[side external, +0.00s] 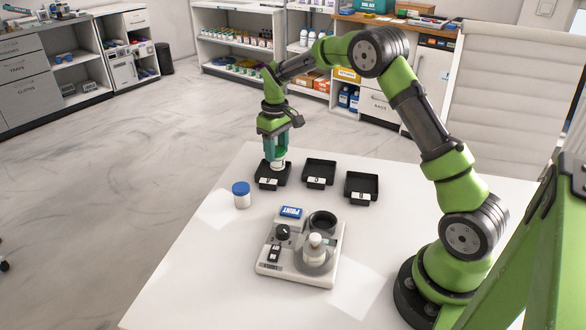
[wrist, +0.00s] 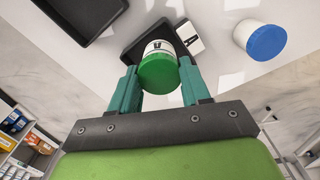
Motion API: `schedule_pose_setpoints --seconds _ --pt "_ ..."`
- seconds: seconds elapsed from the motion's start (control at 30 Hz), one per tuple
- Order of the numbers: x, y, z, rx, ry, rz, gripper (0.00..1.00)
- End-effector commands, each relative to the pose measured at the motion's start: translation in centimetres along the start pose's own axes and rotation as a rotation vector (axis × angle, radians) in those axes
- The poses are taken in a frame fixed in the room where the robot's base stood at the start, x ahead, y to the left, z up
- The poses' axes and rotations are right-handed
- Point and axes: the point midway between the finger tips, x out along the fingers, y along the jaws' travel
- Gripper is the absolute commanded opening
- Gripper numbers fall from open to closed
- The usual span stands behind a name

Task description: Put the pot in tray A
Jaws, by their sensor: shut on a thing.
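My gripper (side external: 276,150) is shut on a white pot with a green lid (wrist: 158,66), one finger on each side of the lid. In the side view the pot's white lower part (side external: 279,164) shows below the fingers, at the leftmost black tray (side external: 259,178). In the wrist view this tray (wrist: 131,50) lies behind the pot, with a white label beside it. I cannot tell whether the pot touches the tray floor. A middle tray (side external: 319,167) and a right tray (side external: 361,181) are empty.
A white pot with a blue lid (side external: 241,195) stands on the white table (side external: 210,245), left of the leftmost tray.

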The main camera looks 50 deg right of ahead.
Motion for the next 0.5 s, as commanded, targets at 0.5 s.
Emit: schedule_pose_setpoints --seconds 0.5 --pt "2.8 0.5 -2.1 0.001 -0.003 -0.001 0.13"
